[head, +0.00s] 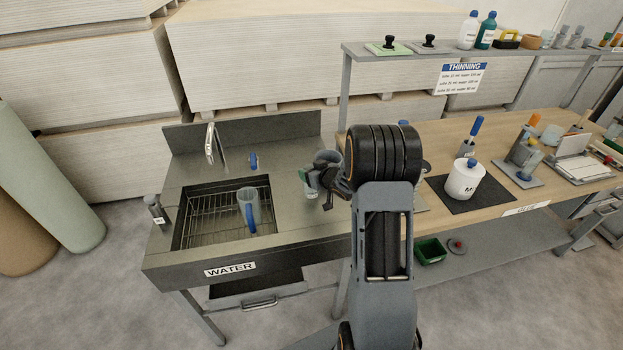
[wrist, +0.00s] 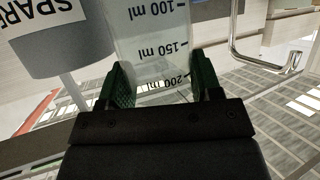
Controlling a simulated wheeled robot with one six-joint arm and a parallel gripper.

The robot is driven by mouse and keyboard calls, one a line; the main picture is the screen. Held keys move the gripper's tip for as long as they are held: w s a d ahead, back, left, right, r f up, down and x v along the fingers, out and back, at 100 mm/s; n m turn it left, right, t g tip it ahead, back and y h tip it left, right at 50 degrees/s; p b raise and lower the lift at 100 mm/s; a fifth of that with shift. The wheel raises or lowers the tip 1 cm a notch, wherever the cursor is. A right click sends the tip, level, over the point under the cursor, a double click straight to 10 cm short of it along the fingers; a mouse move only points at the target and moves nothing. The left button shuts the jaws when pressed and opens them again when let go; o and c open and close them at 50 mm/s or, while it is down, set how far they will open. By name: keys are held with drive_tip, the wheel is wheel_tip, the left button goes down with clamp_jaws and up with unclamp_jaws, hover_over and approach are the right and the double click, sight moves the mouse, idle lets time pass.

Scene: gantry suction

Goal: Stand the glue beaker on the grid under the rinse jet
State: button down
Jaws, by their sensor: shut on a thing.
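My gripper (wrist: 158,88) is shut on a clear beaker (wrist: 150,45) with black millilitre marks, one green-padded finger on each side. In the head view the beaker (head: 311,187) is at my gripper (head: 323,187), over the steel top right of the basin. I cannot tell whether it touches the top, and its contents are not clear. The wire grid (head: 203,207) lies in the sink basin. The bent chrome rinse jet (head: 210,143) stands behind the basin; a chrome tube also shows in the wrist view (wrist: 262,60).
A clear jug with a blue handle (head: 242,203) stands on the right part of the grid. A grey pot labelled SPARE (wrist: 65,45) is close beside the held beaker. A small grey container (head: 155,209) stands at the basin's left rim. The left part of the grid is clear.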

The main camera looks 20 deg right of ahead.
sight(308, 193)
drive_tip(key=shift+f, duration=1.45)
drive_tip(key=shift+f, duration=0.2)
drive_tip(key=shift+c, duration=1.5)
unclamp_jaws()
